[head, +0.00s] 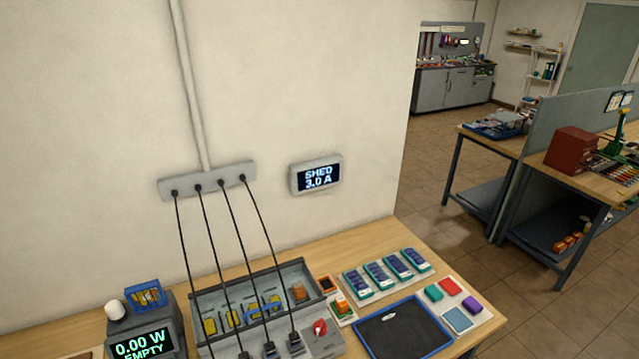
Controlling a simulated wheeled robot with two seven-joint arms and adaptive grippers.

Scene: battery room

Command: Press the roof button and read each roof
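A wall display (316,176) reads "SHED 3.0 A". A grey unit with a red knob (319,327) stands at the front of the bench. Several pale blocks with dark blue panels on top (380,274) stand in a row. I cannot tell which part is the roof button. Neither of my grippers shows.
Black cables hang from a wall strip (208,181) to plugs in front of a grey tray (322,288) holding yellow and orange parts. A blue-rimmed dark mat (403,328) and a white board (478,318) with coloured squares lie at right. Another workbench (495,141) stands beyond open floor.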

